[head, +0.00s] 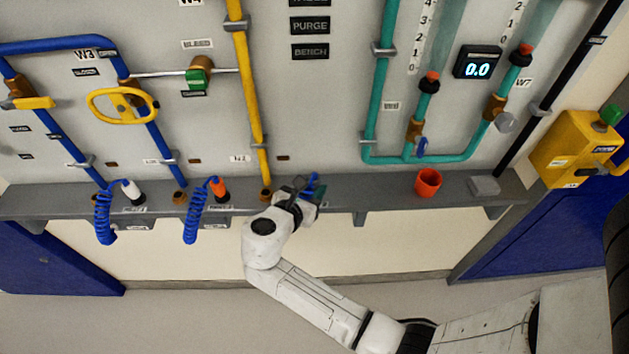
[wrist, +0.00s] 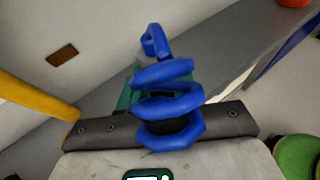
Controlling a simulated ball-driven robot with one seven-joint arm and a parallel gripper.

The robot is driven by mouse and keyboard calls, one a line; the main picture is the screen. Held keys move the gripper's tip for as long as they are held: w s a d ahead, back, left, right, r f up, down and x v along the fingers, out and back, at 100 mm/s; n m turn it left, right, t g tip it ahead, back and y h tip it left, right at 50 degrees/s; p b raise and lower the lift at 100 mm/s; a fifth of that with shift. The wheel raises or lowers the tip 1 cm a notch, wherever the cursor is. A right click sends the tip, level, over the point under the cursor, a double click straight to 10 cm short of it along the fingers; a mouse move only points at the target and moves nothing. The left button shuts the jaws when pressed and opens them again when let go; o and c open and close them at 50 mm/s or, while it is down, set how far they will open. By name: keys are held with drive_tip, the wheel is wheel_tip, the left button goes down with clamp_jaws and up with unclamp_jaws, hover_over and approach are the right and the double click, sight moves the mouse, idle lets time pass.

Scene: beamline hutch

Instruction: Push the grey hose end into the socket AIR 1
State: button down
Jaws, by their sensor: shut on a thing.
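My gripper (head: 306,192) is at the grey ledge in the head view, right of the lower end of the yellow pipe. It is shut on the end of a blue coiled hose (wrist: 168,105), whose coil fills the middle of the wrist view. The jaws and coil hide the held end, so I cannot confirm its grey colour. A teal part (wrist: 124,100) shows behind the coil. I cannot see whether the end touches a socket. No label reading AIR 1 is legible.
Two more blue coils hang from the ledge (head: 350,198) at left, with a white hose end (head: 132,190) and an orange one (head: 219,188). An orange cup (head: 428,183) and a grey block (head: 485,186) are at right. The yellow pipe (head: 248,95) drops close beside my gripper.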

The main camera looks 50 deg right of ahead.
sight(313, 178)
drive_tip(key=shift+r+p, duration=1)
drive_tip(key=shift+p, duration=0.15)
idle(0.4)
drive_tip(key=shift+r+p, duration=1)
drive_tip(key=shift+p, duration=0.15)
drive_tip(key=shift+r, duration=1.95)
idle(0.5)
